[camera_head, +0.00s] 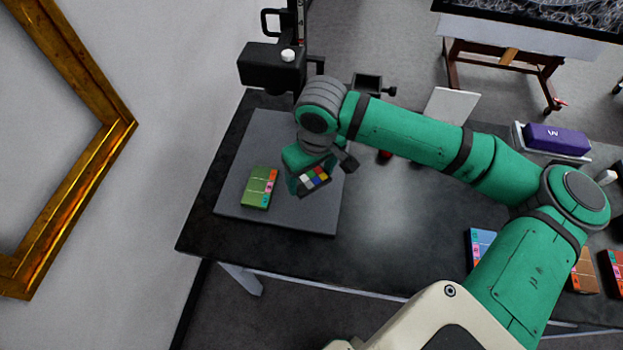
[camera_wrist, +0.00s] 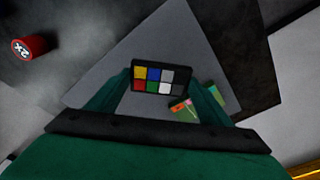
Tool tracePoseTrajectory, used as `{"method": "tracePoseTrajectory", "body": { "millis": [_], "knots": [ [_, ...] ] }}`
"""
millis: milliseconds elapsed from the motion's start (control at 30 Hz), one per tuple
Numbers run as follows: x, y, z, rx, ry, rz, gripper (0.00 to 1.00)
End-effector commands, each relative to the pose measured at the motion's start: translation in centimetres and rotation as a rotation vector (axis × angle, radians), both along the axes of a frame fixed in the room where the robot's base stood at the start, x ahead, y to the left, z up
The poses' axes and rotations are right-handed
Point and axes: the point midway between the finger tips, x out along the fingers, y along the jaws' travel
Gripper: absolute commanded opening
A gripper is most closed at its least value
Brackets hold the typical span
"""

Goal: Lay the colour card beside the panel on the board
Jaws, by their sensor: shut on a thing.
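The colour card (camera_head: 314,180), a dark card with bright and grey squares, is held by my gripper (camera_head: 308,172) over the grey board. In the wrist view the colour card (camera_wrist: 155,78) sits between the two green fingers of my gripper (camera_wrist: 157,92). The panel (camera_head: 260,188), green with orange and pink marks, lies on the board (camera_head: 295,222) to the left of the card. The panel (camera_wrist: 184,108) is partly hidden by a finger in the wrist view. I cannot tell the card's exact height above the board (camera_wrist: 185,35).
A dark table (camera_head: 205,222) carries the board. A red object (camera_wrist: 30,47) marked 2X stands off the board. A black stand (camera_head: 273,68) is behind it. A purple case (camera_head: 556,139) and several coloured panels (camera_head: 482,243) lie at the right. A gilt frame (camera_head: 118,130) is at the left.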

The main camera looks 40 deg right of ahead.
Motion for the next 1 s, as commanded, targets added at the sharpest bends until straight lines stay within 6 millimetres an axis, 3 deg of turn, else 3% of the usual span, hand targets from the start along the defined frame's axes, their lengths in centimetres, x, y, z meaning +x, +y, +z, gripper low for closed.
{"method": "tracePoseTrajectory", "body": {
  "millis": [333,600,967,1000],
  "knots": [
    [1.3,-1.3,-2.2,-0.001,0.001,-0.001,0.47],
    [1.4,-1.4,-5.4,0.000,0.001,0.000,0.47],
    [1.4,-1.4,-5.7,0.000,0.000,0.000,0.47],
    [1.4,-1.4,-5.7,-0.001,0.000,0.001,0.77]
  ]
}}
